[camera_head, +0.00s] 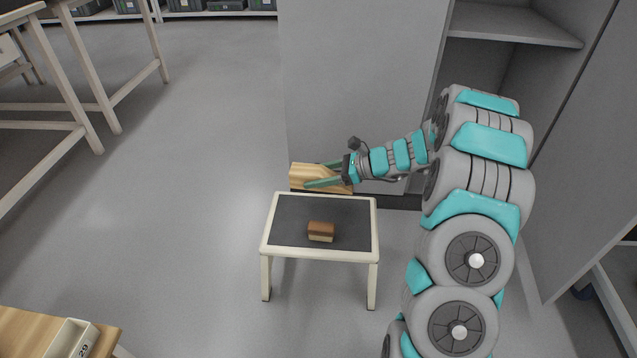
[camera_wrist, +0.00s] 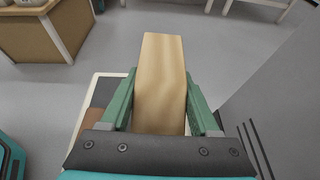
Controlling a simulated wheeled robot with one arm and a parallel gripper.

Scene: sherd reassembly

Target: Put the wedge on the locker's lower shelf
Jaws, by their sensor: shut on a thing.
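A pale wooden wedge (camera_head: 304,175) is clamped between the two green fingers of my gripper (camera_head: 318,174). It is held in the air behind the far edge of the small table, in front of the grey locker's side panel. In the wrist view the wedge (camera_wrist: 160,80) points away from the palm, with a finger on each side of it. The locker (camera_head: 362,85) is open on its right part. One shelf (camera_head: 515,24) shows in its upper right. The space below that shelf is partly hidden by my arm, so I cannot make out a lower shelf.
The small table (camera_head: 272,222) with a dark top carries a brown and cream block (camera_head: 321,232). A wooden surface with a box labelled 29 (camera_head: 72,340) is at the bottom left. Work tables (camera_head: 88,130) stand at the left. Open floor (camera_head: 200,150) lies between them.

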